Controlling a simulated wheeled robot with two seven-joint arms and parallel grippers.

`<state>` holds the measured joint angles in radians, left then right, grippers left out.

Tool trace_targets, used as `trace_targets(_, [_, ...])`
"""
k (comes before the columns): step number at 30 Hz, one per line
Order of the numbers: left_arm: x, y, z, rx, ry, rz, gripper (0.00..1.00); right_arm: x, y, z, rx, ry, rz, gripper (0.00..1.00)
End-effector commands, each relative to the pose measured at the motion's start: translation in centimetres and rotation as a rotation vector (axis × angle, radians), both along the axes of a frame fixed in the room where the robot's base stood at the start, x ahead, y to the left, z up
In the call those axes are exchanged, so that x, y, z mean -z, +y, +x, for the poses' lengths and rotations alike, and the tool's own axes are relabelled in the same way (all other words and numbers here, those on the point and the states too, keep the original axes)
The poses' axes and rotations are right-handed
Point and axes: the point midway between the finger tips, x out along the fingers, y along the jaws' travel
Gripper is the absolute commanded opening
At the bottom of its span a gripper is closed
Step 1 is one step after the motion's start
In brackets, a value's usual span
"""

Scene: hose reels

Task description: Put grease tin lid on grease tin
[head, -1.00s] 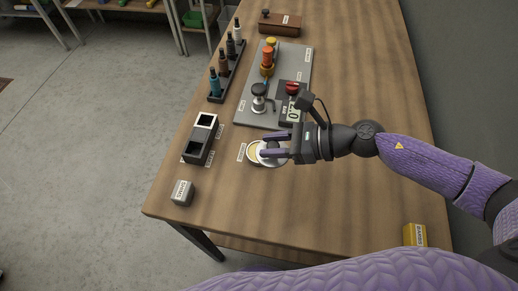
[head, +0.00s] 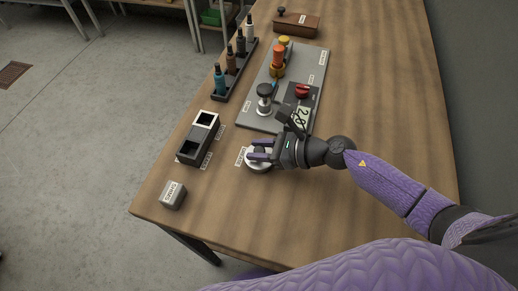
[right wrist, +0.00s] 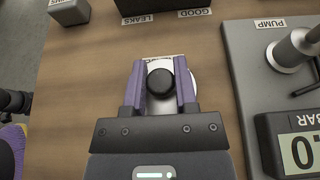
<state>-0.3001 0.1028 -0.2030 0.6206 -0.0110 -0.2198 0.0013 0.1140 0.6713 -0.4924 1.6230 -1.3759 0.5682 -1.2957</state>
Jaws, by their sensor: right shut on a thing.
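My right gripper (head: 260,150) is at the near part of the bench, its fingers either side of the black knob (right wrist: 160,83) of the grease tin lid. The lid (right wrist: 156,66) is a pale round disc below the fingers in the right wrist view. In the head view a pale round shape (head: 258,165), the lid or the tin, shows under the fingers. The cream inside of the grease tin does not show now. The lid and fingers hide the tin, so I cannot tell whether the lid is seated. My left gripper is not in view.
A grey plate (head: 258,118) with a pump, gauge and coloured fittings lies beyond the gripper. A black two-slot box (head: 199,138) labelled good and leaks stands left. A small grey block (head: 173,195) sits near the corner. The bench (head: 345,225) is bare at near right.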

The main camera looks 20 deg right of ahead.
Motion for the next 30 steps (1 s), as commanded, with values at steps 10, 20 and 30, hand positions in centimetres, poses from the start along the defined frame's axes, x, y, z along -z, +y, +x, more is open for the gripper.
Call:
trace_targets(10, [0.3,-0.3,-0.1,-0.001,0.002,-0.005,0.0,0.2,0.0,0.0,0.0,0.0,0.0,0.66])
trace_targets(20, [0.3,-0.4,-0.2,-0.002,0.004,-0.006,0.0,0.2,0.0,0.0,0.0,0.0,0.0,0.71])
trace_targets(30, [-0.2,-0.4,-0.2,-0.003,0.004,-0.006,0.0,-1.4,-2.8,-1.9,-0.001,0.004,-0.005,0.71])
